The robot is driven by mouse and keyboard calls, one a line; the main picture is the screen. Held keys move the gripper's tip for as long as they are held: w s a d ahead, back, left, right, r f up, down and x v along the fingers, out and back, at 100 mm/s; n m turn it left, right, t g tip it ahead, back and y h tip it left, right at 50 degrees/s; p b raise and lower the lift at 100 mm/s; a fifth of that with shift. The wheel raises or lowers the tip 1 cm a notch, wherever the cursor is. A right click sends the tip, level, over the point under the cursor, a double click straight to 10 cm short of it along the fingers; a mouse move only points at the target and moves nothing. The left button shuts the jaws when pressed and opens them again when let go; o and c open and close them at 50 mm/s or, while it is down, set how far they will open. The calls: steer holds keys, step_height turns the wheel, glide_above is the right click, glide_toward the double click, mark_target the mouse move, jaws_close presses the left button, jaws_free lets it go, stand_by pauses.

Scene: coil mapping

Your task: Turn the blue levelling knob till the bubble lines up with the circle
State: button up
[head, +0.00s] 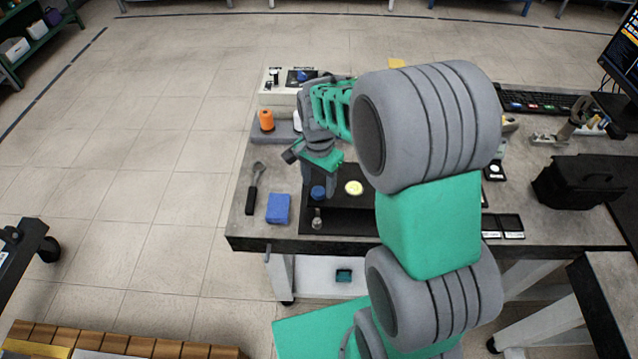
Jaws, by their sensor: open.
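The blue levelling knob (318,193) stands on a dark plate (345,222) near the front edge of the table. A round pale-yellow bubble level (353,187) sits just right of the knob. The bubble and its circle are too small to make out. My gripper (319,184) points down over the knob, its jaws open. Its fingers hide part of the knob's surroundings, and I cannot tell whether they touch the knob.
A blue block (278,208) and a black-handled tool (254,188) lie left of the plate. A small metal post (317,219) stands in front of the knob. An orange item (266,120) is behind. A black case (583,182) stands at the right.

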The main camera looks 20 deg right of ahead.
step_height(320, 180, down, 2)
steer(key=shift+c, duration=0.2)
jaws_close()
stand_by(0.5)
